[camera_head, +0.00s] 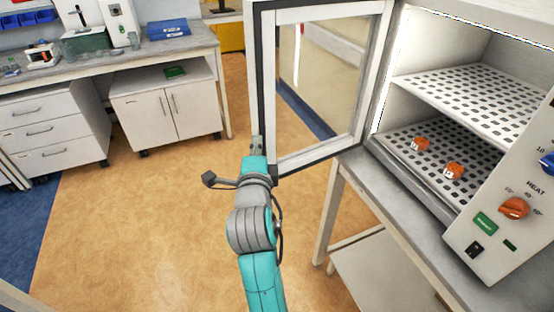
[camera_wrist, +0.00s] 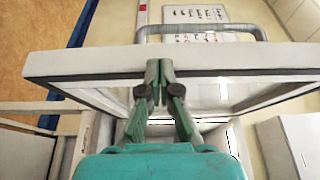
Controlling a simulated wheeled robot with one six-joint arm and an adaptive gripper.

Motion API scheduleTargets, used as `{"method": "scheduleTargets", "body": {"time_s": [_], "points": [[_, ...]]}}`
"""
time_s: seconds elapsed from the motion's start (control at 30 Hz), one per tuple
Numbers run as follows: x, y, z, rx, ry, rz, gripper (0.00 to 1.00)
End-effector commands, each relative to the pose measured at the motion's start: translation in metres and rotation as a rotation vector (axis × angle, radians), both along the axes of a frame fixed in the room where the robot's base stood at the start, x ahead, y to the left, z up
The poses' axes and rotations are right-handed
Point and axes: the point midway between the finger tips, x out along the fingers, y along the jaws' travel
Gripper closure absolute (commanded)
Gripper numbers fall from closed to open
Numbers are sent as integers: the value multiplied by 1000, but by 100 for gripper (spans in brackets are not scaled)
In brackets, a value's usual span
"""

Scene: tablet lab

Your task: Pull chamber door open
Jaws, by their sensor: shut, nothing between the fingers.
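The chamber door (camera_head: 318,156) is a white frame with a dark seal and a glass pane, and it stands wide open to the left of the chamber (camera_head: 395,192). My gripper (camera_head: 257,143) is at the door's lower left corner in the head view. In the wrist view my gripper (camera_wrist: 159,68) is shut and empty, its fingertips overlapping the door's white edge (camera_wrist: 90,63); I cannot tell whether they touch it. A grey bar handle (camera_wrist: 200,29) shows beyond that edge. The handle is hidden in the head view.
Two orange-and-white items (camera_head: 421,144) (camera_head: 453,171) sit on the chamber's lower perforated shelf. A control panel (camera_head: 510,215) with knobs is at the right. A bench with drawers (camera_head: 50,130) stands at the left. The floor (camera_head: 130,215) between is clear.

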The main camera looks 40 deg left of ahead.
Motion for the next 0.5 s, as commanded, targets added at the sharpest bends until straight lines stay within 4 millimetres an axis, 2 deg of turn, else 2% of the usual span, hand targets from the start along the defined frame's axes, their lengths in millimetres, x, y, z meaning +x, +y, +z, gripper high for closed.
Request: {"method": "scheduleTargets", "body": {"time_s": [0.03, 0.2, 0.5], "points": [[4, 13, 1, 0, 0, 2, 100], [18, 42, 1, 0, 0, 1, 100], [31, 66, 0, 0, 0, 0, 100]]}}
